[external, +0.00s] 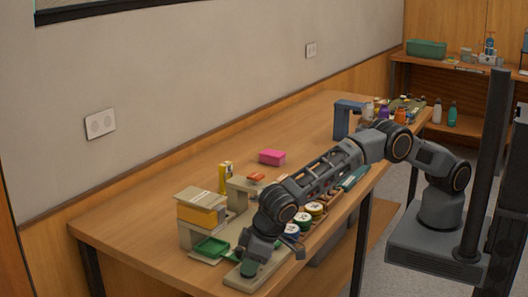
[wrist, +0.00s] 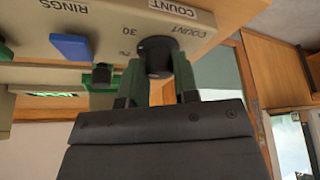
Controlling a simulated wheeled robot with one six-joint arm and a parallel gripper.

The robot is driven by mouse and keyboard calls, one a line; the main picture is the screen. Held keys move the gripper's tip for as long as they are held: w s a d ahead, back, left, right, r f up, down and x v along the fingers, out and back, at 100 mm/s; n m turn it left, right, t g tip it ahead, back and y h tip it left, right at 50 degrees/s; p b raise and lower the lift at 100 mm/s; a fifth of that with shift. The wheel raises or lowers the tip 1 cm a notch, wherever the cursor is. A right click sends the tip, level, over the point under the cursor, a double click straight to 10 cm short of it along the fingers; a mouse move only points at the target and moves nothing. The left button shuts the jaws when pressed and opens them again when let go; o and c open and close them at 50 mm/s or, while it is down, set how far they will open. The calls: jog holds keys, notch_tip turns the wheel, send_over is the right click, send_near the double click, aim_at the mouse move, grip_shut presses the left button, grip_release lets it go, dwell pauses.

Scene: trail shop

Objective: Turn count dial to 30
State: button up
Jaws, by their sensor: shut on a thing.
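The count dial (wrist: 158,46) is a dark round knob on a beige panel (wrist: 105,25). The panel has a COUNT label (wrist: 173,10) and printed marks, one reading 30 (wrist: 130,28). My gripper (wrist: 158,74) has its green-padded fingers on either side of the knob and is shut on it. I cannot make out where the dial's pointer stands. In the external view my gripper (external: 252,262) is low at the panel at the table's near end, and the dial is hidden there.
A blue block (wrist: 72,46) by a RINGS label is on the same panel. In the external view, a green tray (external: 211,247) and a yellow box (external: 202,214) are left of my gripper. Round containers (external: 314,208) are close to my arm. A pink box (external: 272,157) lies farther back.

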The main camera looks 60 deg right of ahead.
jog(key=shift+m+b, duration=0.3)
jog(key=shift+m, duration=0.5)
jog(key=shift+h, duration=0.3)
jog(key=o, duration=0.9)
jog(key=b+v, duration=0.1)
jog(key=v, duration=1.2)
jog(key=shift+s+r, duration=0.3)
jog(key=shift+r, duration=0.05)
